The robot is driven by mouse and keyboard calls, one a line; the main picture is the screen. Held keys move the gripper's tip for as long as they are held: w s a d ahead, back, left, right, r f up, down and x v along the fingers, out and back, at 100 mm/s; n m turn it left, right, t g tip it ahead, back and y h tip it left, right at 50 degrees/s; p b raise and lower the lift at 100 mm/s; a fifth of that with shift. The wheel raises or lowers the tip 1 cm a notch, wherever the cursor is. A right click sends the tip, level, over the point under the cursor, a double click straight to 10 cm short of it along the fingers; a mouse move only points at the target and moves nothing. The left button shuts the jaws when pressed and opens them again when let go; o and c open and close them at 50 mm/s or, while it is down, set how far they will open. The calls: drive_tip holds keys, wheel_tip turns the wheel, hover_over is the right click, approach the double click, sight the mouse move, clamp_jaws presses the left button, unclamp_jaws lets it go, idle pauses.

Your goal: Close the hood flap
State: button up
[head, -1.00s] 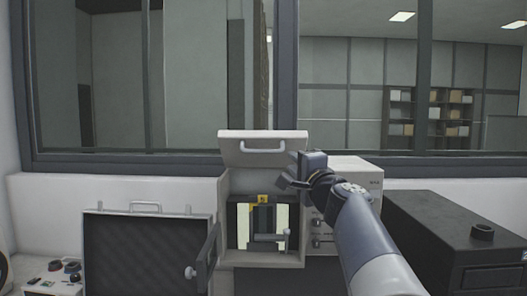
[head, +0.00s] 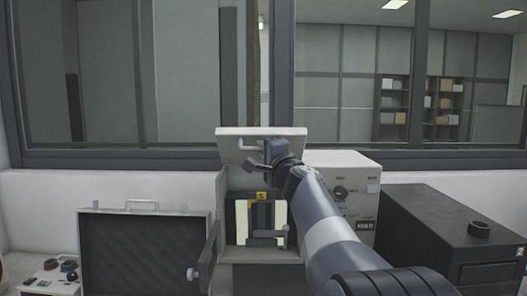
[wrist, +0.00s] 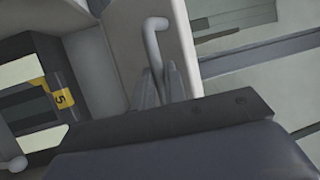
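The hood flap (head: 262,133) is raised at the top of the press housing, pale grey with a bar handle (head: 245,148) on its face. My gripper (head: 258,155) is at the handle, covering its right part. In the wrist view my fingers (wrist: 160,85) stand on both sides of the handle bar (wrist: 154,40), close to it; contact is not clear. They look open around it. The flap also shows in the wrist view (wrist: 178,18). Below the flap, the housing's front opening shows the press (head: 262,215) with a yellow label.
A dark side door (head: 208,258) with a knob stands open at the housing's left. An open case (head: 143,250) is farther left. A control box (head: 345,172) and a dark cabinet (head: 450,225) stand on the right. A window frame (head: 120,160) is behind.

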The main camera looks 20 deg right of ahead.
clamp_jaws()
drive_tip(key=shift+f, duration=0.1)
